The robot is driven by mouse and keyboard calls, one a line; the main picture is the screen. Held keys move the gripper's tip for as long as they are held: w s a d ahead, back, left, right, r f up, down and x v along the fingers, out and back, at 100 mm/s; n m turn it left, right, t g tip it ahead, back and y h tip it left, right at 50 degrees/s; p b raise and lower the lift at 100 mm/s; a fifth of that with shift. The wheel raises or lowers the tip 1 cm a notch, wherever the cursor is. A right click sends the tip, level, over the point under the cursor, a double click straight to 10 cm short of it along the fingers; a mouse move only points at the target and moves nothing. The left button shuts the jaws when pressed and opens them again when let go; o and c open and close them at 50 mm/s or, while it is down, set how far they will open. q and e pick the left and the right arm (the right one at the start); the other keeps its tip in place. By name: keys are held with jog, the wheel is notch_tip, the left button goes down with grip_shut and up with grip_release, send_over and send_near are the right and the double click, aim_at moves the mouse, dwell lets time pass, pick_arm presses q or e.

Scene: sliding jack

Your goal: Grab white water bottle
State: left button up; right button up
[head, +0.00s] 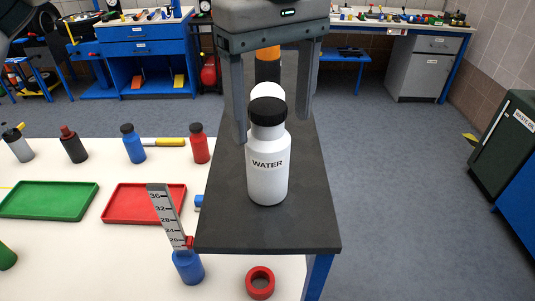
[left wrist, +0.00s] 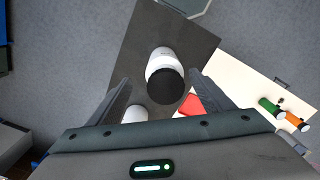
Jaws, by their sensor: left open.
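The white water bottle (head: 268,172), with a black cap and the word WATER, stands upright on a dark grey shelf (head: 222,229) in the head view. My left gripper (head: 271,130) comes down from the top, open, one finger on each side of the bottle's upper part and seemingly slightly behind it. In the left wrist view the bottle (left wrist: 160,58) shows between the open fingertips (left wrist: 160,79), apart from both. A second white bottle with an orange and black upper part (head: 267,72) stands behind it, partly hidden. My right gripper is not in view.
A white table (head: 100,163) at the left holds a green tray (head: 48,201), a red tray (head: 143,204) and several small bottles. A grey ruler (head: 168,215), blue bottle (head: 188,268) and red ring (head: 260,283) are near the shelf's front. Open floor lies to the right.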

aim_at(270, 132)
pick_arm(q)
jog(key=shift+f+p, duration=0.3)
jog(key=shift+f, duration=1)
jog(key=shift+s+a+f+p, duration=0.1)
jog(key=shift+a+f+p, duration=0.05)
jog(key=shift+f+p, duration=0.45)
jog(key=f, duration=0.1)
jog(key=p, duration=0.1)
jog(key=f+p, duration=0.1)
jog(key=shift+a+f, duration=0.25)
jog(key=shift+f, duration=0.75)
jog(key=c, duration=1.3)
